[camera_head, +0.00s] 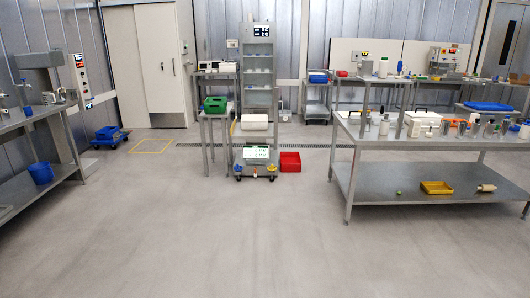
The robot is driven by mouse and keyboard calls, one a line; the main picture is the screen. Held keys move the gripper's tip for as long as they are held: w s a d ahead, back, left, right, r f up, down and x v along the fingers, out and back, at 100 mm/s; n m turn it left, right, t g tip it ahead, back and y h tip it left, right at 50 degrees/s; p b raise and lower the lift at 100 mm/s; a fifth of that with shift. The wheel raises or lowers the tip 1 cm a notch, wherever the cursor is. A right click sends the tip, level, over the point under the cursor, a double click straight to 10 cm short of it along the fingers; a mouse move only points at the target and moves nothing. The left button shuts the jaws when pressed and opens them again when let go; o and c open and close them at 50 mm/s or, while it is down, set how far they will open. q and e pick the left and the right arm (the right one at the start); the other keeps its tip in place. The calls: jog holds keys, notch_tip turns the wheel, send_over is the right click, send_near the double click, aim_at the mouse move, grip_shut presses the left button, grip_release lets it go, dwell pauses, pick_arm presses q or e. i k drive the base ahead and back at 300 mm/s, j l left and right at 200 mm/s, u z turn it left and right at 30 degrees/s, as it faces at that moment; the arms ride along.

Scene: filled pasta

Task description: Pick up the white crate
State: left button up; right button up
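A pale white crate-like box (256,155) sits low on a wheeled grey cart in the middle of the room, ahead of me. A plain white box (254,122) sits higher up, below the shelves of the tall rack. Both are small in the picture, and I cannot tell which is the white crate. Neither of my grippers is in the camera_head view.
A red crate (290,161) stands on the floor right of the cart. A green box (215,104) is on a narrow table at its left. A steel table (430,190) fills the right, a workbench (30,118) the left. The floor ahead is clear.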

aim_at(248, 121)
jog(key=i+z, duration=0.15)
jog(key=i, duration=2.15)
